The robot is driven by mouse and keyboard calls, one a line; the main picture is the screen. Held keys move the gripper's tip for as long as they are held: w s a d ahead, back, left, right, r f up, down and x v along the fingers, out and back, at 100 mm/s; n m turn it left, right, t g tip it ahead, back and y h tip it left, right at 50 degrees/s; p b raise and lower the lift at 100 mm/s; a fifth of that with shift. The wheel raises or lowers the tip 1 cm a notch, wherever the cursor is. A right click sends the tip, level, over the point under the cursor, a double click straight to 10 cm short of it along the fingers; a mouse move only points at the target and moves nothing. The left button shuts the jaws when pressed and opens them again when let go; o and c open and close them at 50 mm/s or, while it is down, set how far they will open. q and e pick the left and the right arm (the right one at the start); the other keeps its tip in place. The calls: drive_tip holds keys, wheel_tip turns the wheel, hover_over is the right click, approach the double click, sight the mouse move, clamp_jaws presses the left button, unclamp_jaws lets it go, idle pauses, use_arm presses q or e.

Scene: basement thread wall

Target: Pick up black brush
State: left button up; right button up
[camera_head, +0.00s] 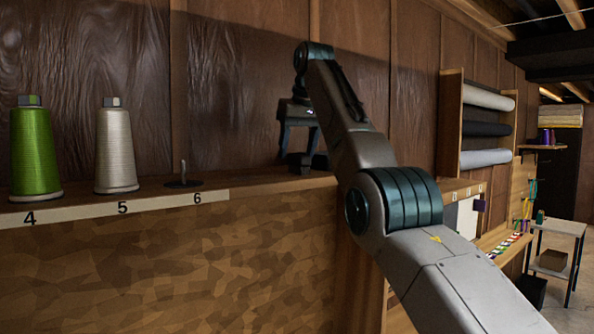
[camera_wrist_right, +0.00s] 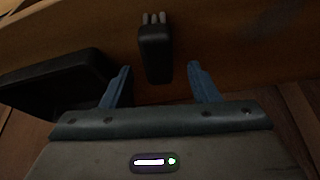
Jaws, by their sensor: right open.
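The black brush (camera_wrist_right: 155,52), a short dark block with pale bristle tips at its far end, lies on the wooden shelf in the right wrist view. My right gripper (camera_wrist_right: 160,82) is open, its two blue fingers apart on either side of the brush's near end, with gaps showing on both sides. In the head view my right gripper (camera_head: 298,143) points down over the shelf beyond position 6, above small dark shapes (camera_head: 306,161) that I cannot tell apart. My left gripper is not in view.
A black tray-like object (camera_wrist_right: 48,84) lies left of the brush in the wrist view. A green thread cone (camera_head: 36,155) and a white cone (camera_head: 116,150) stand on the shelf at 4 and 5. An empty spindle (camera_head: 183,178) stands at 6. A panelled wall (camera_head: 240,80) rises behind.

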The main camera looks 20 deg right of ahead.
drive_tip(key=shift+x, duration=1.1)
drive_tip(key=shift+s+d+f, duration=0.1)
drive_tip(key=shift+d+f, duration=0.05)
drive_tip(key=shift+f, duration=0.15)
drive_tip(key=shift+s, duration=0.1)
drive_tip(key=shift+c, duration=0.8)
drive_tip(key=c, duration=0.8)
drive_tip(key=shift+c, duration=0.5)
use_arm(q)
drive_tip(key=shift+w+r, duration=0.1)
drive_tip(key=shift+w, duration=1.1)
